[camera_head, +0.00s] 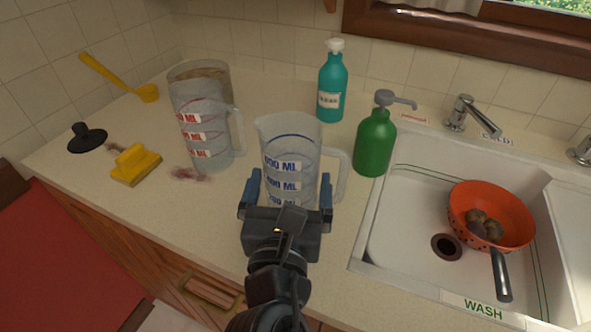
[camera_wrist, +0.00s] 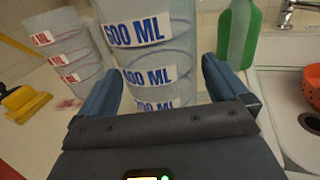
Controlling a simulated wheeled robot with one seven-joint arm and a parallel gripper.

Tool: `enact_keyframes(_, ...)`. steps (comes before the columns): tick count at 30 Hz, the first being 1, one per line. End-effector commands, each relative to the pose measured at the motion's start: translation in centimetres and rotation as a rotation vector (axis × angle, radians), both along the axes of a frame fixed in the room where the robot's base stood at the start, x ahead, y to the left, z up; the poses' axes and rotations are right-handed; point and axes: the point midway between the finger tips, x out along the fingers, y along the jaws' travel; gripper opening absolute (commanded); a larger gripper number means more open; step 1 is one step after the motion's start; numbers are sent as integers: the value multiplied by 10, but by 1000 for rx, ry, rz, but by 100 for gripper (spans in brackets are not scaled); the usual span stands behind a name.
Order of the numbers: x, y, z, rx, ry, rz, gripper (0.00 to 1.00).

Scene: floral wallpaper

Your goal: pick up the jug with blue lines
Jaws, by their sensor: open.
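The jug with blue lines (camera_head: 290,152) stands upright on the counter, clear plastic with blue ML labels and its handle on the right. It also fills the upper middle of the wrist view (camera_wrist: 150,55). My gripper (camera_head: 287,192) is open, with its two blue fingers at the left and right of the jug's lower part. In the wrist view the jug rises between and beyond the fingers (camera_wrist: 158,85). I cannot tell whether either finger touches it. The jug's base is hidden behind my gripper.
A jug with red lines (camera_head: 205,125) stands close on the left, a green soap bottle (camera_head: 375,142) close on the right. A teal bottle (camera_head: 331,88) is behind. A yellow sponge (camera_head: 136,165) lies left. The sink (camera_head: 400,225) holds an orange colander (camera_head: 505,212).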

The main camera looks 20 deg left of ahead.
Motion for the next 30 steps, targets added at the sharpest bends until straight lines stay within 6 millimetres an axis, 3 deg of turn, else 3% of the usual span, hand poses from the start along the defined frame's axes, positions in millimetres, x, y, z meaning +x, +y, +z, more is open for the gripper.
enact_keyframes(6, 27, 10, 0, 0, -1, 0, 100)
enact_keyframes(15, 32, 11, 0, 0, -1, 0, 100)
enact_keyframes(27, 32, 11, 0, 0, -1, 0, 63)
enact_keyframes(30, 32, 11, 0, 2, -2, 0, 61)
